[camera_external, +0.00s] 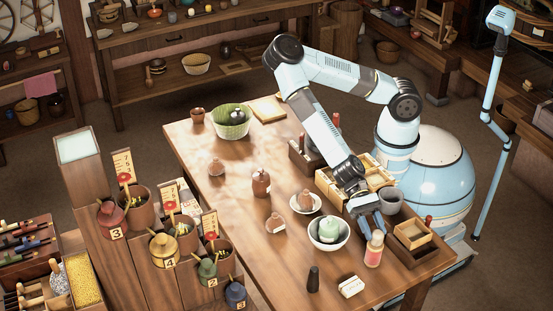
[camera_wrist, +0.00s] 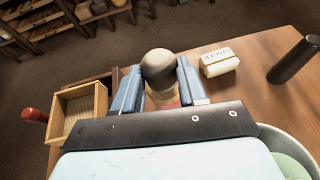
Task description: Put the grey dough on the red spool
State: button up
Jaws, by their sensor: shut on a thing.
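My gripper (camera_external: 373,226) is low over the table's front right, its fingers shut around the rounded beige cap of a pink bottle (camera_external: 374,251). In the wrist view the gripper (camera_wrist: 160,88) has the bottle's cap (camera_wrist: 158,67) between its two blue fingers, dark on top, with a little pink below. The bottle looks upright; I cannot tell whether it touches the table. I cannot pick out a grey dough for certain. I see no clear red spool; a small red-topped piece (camera_external: 428,222) stands by the dark tray, also seen in the wrist view (camera_wrist: 35,114).
A white bowl (camera_external: 314,241) with a pale green lump stands left of my gripper. A wooden box (camera_external: 411,242) and grey cup (camera_external: 391,204) are close right.

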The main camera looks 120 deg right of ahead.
jog(key=shift+f, duration=0.3)
jog(key=o, duration=1.1)
jog(key=shift+d, duration=0.1)
jog(key=shift+v, duration=5.95)
